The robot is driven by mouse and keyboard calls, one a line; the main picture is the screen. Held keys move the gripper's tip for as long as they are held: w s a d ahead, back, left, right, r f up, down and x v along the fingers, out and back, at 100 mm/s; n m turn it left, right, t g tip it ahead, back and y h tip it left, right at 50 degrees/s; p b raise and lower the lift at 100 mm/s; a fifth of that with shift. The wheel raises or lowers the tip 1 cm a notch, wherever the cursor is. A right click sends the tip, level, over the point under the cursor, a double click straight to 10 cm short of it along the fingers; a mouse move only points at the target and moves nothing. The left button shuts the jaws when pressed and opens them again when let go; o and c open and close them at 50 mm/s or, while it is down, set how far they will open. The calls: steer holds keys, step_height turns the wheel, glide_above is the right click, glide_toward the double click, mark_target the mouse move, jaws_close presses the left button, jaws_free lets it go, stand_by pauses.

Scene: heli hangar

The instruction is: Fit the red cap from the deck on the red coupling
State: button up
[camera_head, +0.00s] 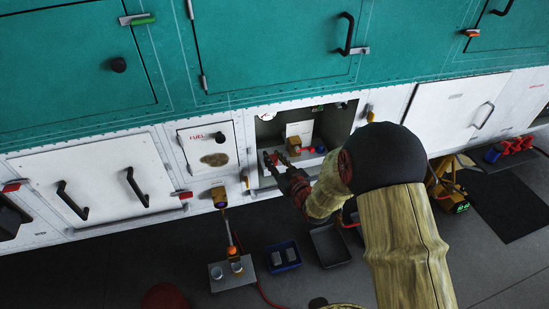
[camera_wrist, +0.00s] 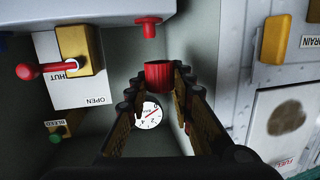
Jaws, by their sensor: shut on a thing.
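The red cap (camera_wrist: 159,76) is a short red cylinder held between the fingertips of my gripper (camera_wrist: 166,84) in the wrist view. The red coupling (camera_wrist: 149,27) is a narrow red stub with a wider collar, fixed to a pale surface at the top of that view. A gap shows between cap and coupling, and they look roughly in line. In the head view my gripper (camera_head: 283,174) reaches into the open white service bay (camera_head: 332,122). Small red parts show at its fingers there, but cap and coupling are hard to tell apart.
Inside the bay, a yellow valve block (camera_wrist: 80,50) with a red lever (camera_wrist: 40,71) stands beside the coupling. A round gauge (camera_wrist: 149,116) and a green bleed knob (camera_wrist: 58,133) are on the back wall. A fuel panel (camera_head: 210,146) is beside the opening.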

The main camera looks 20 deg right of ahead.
steer(key=shift+d+b+x, duration=0.15)
steer(key=shift+d+x, duration=0.05)
steer(key=shift+x, duration=0.95)
steer(key=shift+d+b+x, duration=0.15)
steer(key=shift+d+x, duration=0.05)
steer(key=shift+x, duration=0.9)
steer(key=shift+w+f+b, duration=0.25)
steer(key=shift+w+b, duration=0.2)
steer(key=shift+w, duration=0.15)
steer(key=shift+w+f+b, duration=0.2)
steer(key=shift+w+b, duration=0.2)
steer(key=shift+w, duration=0.15)
steer(key=shift+f+b, duration=0.15)
steer(key=shift+b, duration=0.35)
steer(key=shift+f+b, duration=1.5)
steer(key=shift+b, duration=0.55)
stand_by(2.0)
